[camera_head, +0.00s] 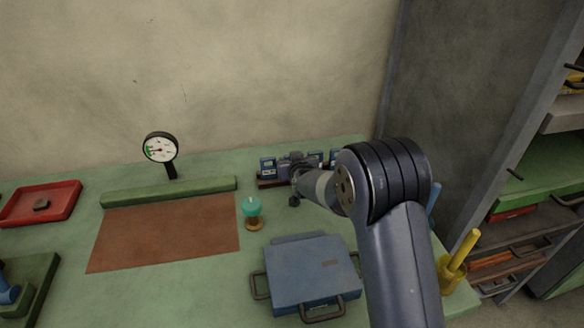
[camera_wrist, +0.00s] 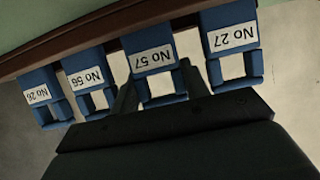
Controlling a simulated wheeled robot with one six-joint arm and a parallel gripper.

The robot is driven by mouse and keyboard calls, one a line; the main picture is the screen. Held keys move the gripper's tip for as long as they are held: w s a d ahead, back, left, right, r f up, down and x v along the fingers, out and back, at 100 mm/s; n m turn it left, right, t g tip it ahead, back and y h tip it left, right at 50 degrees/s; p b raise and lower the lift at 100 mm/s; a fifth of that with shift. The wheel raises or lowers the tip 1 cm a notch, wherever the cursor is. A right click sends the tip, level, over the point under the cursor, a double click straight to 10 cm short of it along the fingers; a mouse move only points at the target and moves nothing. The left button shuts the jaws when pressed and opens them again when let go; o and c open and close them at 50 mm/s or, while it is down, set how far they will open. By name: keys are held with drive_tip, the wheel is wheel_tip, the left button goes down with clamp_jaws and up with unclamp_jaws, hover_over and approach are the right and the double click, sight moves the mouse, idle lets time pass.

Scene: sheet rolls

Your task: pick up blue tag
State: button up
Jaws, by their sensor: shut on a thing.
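Several blue tags with white number labels stand in a row on a dark reddish-brown rack (camera_wrist: 110,22). In the wrist view, where the labels appear upside down, they are No 26 (camera_wrist: 38,95), No 56 (camera_wrist: 90,80), No 57 (camera_wrist: 150,58) and No 27 (camera_wrist: 229,38). My gripper (camera_wrist: 171,86) has one finger on each side of tag No 57 and is shut on it. The tag still sits in line with the others at the rack. In the head view my gripper (camera_head: 296,172) covers the middle of the row; a blue tag (camera_head: 267,166) shows to its left.
A blue case (camera_head: 310,270) lies in front of the rack. A teal-topped stamp-like object (camera_head: 252,208) stands left of it. A dial gauge (camera_head: 160,150), a brown mat (camera_head: 170,232) and a red tray (camera_head: 40,203) are farther left. A yellow post (camera_head: 462,250) stands at right.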

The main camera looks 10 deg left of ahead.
wheel_tip(320, 180, up, 10)
drive_tip(key=shift+r+p, duration=0.1)
drive_tip(key=shift+p, duration=1.15)
